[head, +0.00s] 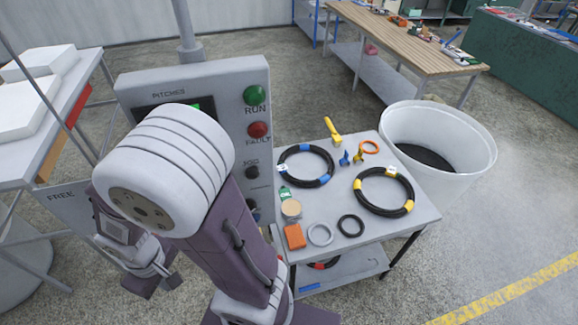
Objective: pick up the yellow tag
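No piece is plainly a yellow tag. A long yellow piece (333,131) lies at the back of the small grey table (387,237), and I cannot tell whether it is the tag. A smaller yellow and blue piece (359,157) lies in front of it. A black hose coil with yellow bands (384,205) lies on the right and has a small pale label. My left gripper (152,283) hangs low at the left, well away from the table. Its fingers look apart, with nothing visible between them. My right gripper is out of view.
A black coil with blue bands (306,150), a green tag (286,194), an orange block (295,236) and several rings share the table. A grey control panel (222,90) stands behind my arm. A white bin (440,125) stands at the table's right. Floor at lower right is clear.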

